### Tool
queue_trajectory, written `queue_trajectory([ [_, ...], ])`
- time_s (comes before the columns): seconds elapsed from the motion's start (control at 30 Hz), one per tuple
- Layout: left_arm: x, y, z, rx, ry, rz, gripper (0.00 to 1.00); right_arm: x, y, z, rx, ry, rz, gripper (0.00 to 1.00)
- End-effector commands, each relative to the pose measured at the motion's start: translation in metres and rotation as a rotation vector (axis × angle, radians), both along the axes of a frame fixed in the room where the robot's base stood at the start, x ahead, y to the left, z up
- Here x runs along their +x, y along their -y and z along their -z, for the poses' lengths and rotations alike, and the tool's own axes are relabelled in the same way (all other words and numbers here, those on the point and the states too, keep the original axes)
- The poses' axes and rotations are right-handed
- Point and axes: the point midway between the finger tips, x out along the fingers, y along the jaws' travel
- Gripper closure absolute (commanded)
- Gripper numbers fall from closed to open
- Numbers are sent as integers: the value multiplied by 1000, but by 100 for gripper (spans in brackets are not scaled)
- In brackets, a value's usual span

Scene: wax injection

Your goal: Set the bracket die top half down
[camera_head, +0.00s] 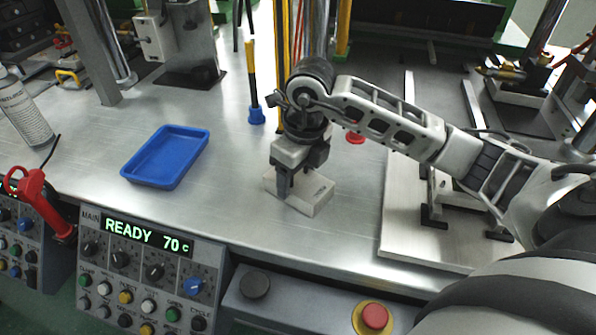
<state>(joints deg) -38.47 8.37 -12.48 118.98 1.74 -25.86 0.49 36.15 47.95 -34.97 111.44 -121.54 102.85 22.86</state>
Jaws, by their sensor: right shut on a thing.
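The bracket die top half (312,196) is a pale rectangular block at the middle of the metal bench. My right gripper (287,188) points down over it and is shut on it. The block sits at or very near the bench surface; I cannot tell whether it touches. Part of the block is hidden behind the gripper fingers. My left gripper does not show in the head view.
A blue tray (133,180) lies empty to the left. A control panel (146,283) reading "READY 70 c" stands at the front edge. A raised plate with clamps (393,240) is on the right.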

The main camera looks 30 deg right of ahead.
Motion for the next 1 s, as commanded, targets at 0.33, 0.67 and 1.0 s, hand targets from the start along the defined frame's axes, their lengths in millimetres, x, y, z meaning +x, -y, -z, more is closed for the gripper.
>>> queue_trajectory([
  [0.33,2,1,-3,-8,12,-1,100,0,0,3,0,0,1,13],
  [0.67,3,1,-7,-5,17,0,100,0,1,-8,-1,3,1,13],
  [1.0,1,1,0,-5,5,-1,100,-8,3,-78,-2,7,1,13],
])
